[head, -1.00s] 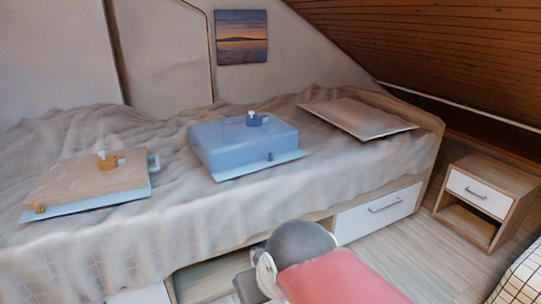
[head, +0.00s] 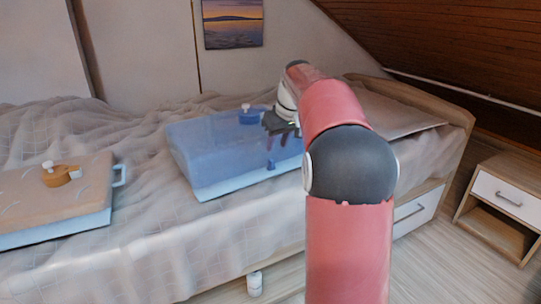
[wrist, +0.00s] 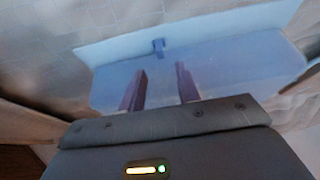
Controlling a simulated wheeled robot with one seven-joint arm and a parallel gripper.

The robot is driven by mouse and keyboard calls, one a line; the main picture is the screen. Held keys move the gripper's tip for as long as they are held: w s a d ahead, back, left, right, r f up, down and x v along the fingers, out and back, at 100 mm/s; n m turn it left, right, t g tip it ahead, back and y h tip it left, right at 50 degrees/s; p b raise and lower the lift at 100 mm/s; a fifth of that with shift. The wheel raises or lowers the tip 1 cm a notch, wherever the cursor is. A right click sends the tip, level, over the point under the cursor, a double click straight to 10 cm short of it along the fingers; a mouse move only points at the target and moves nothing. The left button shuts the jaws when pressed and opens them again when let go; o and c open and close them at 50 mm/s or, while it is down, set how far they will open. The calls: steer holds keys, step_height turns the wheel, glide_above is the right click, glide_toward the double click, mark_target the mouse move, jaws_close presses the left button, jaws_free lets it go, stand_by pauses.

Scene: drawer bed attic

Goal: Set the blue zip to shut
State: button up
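A blue case (head: 215,155) lies on a light blue board on the bed. A dark blue knob with a white top (head: 248,116) stands on its upper face toward the back. A small blue tab (head: 270,165) sits at its front edge and also shows in the wrist view (wrist: 158,47); I cannot tell which of these is the zip. My gripper (head: 278,140) is over the right part of the case. In the wrist view its two fingers (wrist: 160,88) are apart, with nothing between them. The tab lies beyond the fingertips. I cannot tell whether the fingers touch the case.
An orange-tan case (head: 75,190) with an orange knob lies on another light blue board at the left of the bed (head: 150,225). A flat grey panel (head: 400,112) lies on the bed's right end. A nightstand (head: 500,205) stands on the floor at the right.

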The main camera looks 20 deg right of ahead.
mark_target(272, 160)
steer(key=b+x, duration=0.1)
steer(key=x, duration=0.6)
steer(key=shift+w+f, duration=0.2)
steer(key=shift+f, duration=0.05)
steer(key=shift+c, duration=0.3)
jaws_close()
